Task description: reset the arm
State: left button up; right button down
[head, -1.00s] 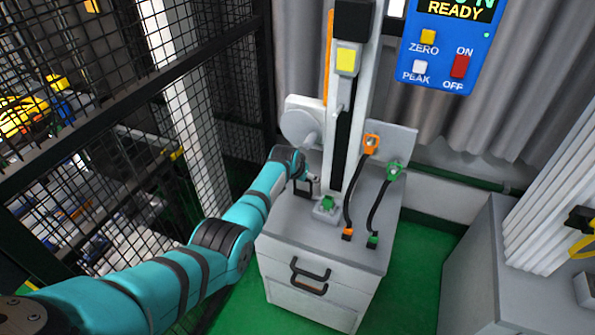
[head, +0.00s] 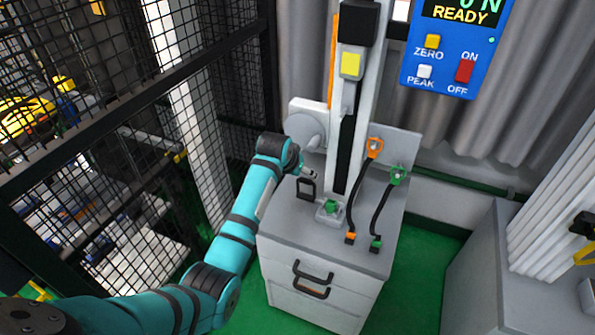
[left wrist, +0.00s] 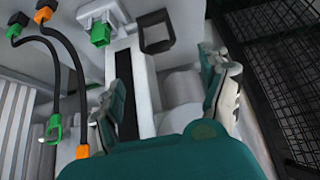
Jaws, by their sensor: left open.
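My left arm comes in from the left in the head view, with its left gripper (head: 309,173) at the front left of the tower column (head: 348,130). In the left wrist view, the gripper (left wrist: 165,95) has its two fingers spread wide apart, with nothing between them that I can see it holding. A black loop handle (head: 306,189) stands on the cabinet top just below the gripper, apart from it. It also shows in the left wrist view (left wrist: 155,45). My right gripper is not in view.
A green block (head: 329,207) sits at the column's foot. Black straps with orange (head: 374,147) and green (head: 398,175) ends lie to the right. A mesh fence (head: 110,130) borders the left. A blue panel (head: 455,50) reads READY. Green floor (head: 425,265) lies clear between cabinets.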

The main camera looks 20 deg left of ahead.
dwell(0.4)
pick_arm(q)
jog(key=s+d+f+g, duration=0.1)
jog(key=s+f, duration=0.3)
jog(key=s, duration=0.7)
jog(key=s+d+f+g, duration=0.1)
jog(key=s+f, duration=0.4)
jog(key=s, duration=0.5)
jog(key=s+d+r+m+g, duration=0.1)
jog(key=s+r, duration=0.1)
jog(key=s, duration=0.9)
jog(key=s+d+r+m+g, duration=0.1)
jog(key=s+d, duration=0.1)
jog(key=s, duration=0.8)
notch_tip(320, 180, down, 28)
jog(key=s+g, duration=0.1)
jog(key=s, duration=0.1)
jog(key=s+a+f, duration=0.1)
jog(key=s+f, duration=0.6)
jog(key=s, duration=0.1)
jog(key=s+a+f+g, duration=0.1)
jog(key=s+a+f, duration=0.1)
jog(key=s+f, duration=0.6)
jog(key=shift+a+b, duration=0.25)
jog(key=shift+b, duration=0.2)
